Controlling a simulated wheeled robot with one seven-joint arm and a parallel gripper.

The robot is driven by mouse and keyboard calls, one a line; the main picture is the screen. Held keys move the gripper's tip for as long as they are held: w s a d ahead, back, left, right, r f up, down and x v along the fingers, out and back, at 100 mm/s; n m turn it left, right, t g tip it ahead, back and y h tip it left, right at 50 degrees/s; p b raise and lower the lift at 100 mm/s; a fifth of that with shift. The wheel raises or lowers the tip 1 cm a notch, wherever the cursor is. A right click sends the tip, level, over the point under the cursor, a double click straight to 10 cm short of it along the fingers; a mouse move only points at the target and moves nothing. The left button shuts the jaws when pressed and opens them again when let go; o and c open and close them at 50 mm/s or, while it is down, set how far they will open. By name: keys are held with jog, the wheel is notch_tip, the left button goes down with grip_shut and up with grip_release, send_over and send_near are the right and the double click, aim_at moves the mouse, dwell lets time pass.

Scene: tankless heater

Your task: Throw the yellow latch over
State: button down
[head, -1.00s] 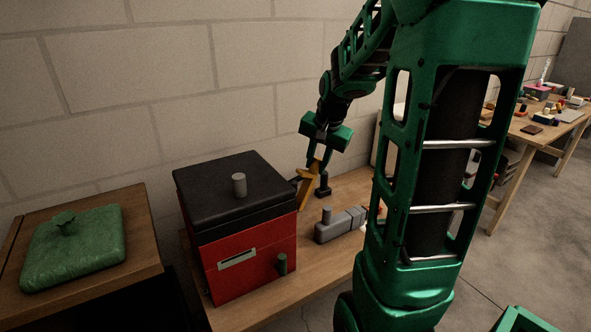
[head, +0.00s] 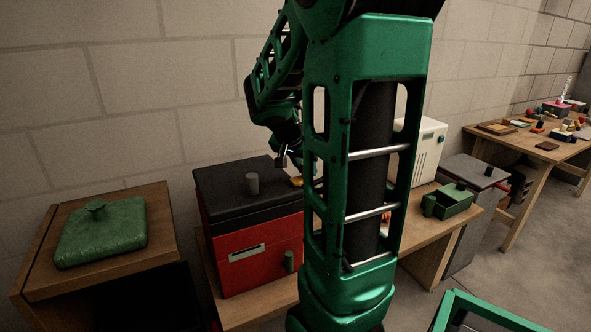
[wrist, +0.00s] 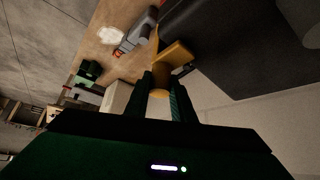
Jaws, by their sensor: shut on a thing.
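The yellow latch (wrist: 175,55) is at the edge of the black lid (wrist: 235,45) in the wrist view. My gripper (wrist: 161,82) is shut on the latch, with one finger on each side of its yellow end. In the head view only a small piece of the latch (head: 297,182) shows, level with the top right edge of the lid (head: 230,188). The lid sits closed on the red box (head: 255,255).
A wooden cabinet (head: 160,235) with a green lidded piece (head: 102,233) stands left of the red box. The block wall is close behind. Open floor lies at the front right.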

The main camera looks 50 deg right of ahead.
jog(key=shift+w+a+f, duration=0.1)
jog(key=shift+a+f, duration=0.15)
jog(key=shift+a, duration=0.1)
jog(key=c, duration=1.5)
grip_release()
jog(key=shift+r, duration=0.15)
jog(key=v, duration=1)
jog(key=shift+a+r, duration=0.25)
